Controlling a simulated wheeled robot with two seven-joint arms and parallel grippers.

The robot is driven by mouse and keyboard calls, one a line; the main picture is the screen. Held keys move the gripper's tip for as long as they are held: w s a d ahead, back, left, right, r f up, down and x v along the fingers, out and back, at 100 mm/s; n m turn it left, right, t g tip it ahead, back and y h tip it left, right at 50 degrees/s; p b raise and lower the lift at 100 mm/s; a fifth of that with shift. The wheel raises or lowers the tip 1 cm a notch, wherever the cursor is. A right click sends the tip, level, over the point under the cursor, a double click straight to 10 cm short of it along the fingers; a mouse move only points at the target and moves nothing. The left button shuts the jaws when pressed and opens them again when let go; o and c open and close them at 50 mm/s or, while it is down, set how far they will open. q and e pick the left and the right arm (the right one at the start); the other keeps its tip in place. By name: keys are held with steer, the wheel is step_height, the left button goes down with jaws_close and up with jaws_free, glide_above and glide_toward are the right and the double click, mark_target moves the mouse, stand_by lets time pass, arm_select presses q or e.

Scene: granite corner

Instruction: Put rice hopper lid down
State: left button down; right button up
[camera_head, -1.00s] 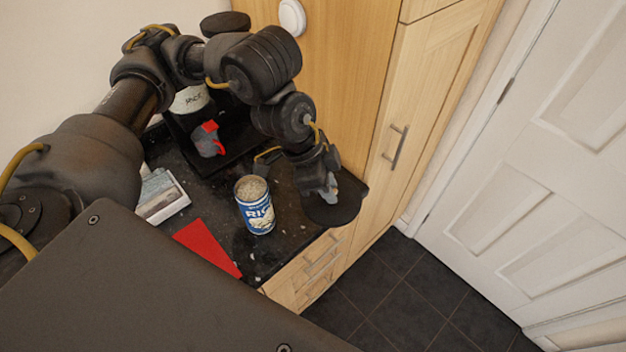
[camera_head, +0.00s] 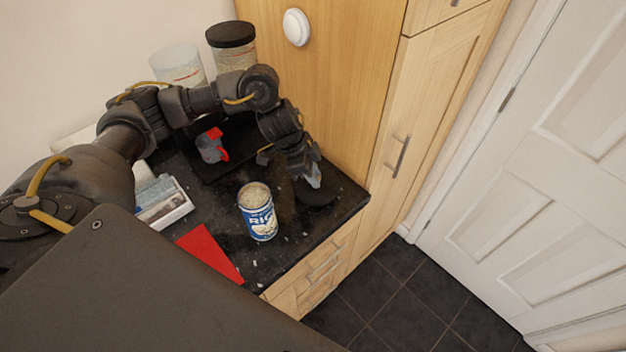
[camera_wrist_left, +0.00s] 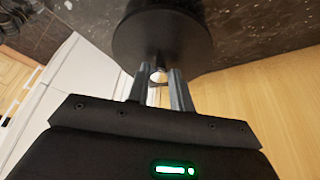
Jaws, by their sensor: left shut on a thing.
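The round black hopper lid (camera_head: 320,194) is held by my left gripper (camera_head: 313,178) over the back right corner of the dark counter. It lies roughly level; I cannot tell whether it touches the counter. In the left wrist view, the lid (camera_wrist_left: 165,30) shows as a broad dark disc, and the gripper fingers (camera_wrist_left: 158,76) are shut on its small knob. A clear container (camera_head: 176,64) without a dark lid stands at the back left, partly behind my arm. My right gripper is out of view.
An open blue rice can (camera_head: 258,217) stands left of the lid. A red sheet (camera_head: 208,252), a grey-and-red cup (camera_head: 211,147) and a white box (camera_head: 163,203) are further left. A black-lidded jar (camera_head: 231,46) stands behind. A wooden cabinet (camera_head: 335,85) borders the counter.

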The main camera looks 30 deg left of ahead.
arm_select(q)
step_height(320, 180, down, 2)
steer(key=shift+f+p, duration=0.15)
steer(key=shift+p, duration=0.25)
steer(key=shift+f, duration=0.3)
steer(key=shift+d+f, duration=0.1)
steer(key=c, duration=1.2)
jaws_free()
steer(key=shift+c, duration=0.2)
steer(key=b+v, duration=0.2)
steer(key=v, duration=1)
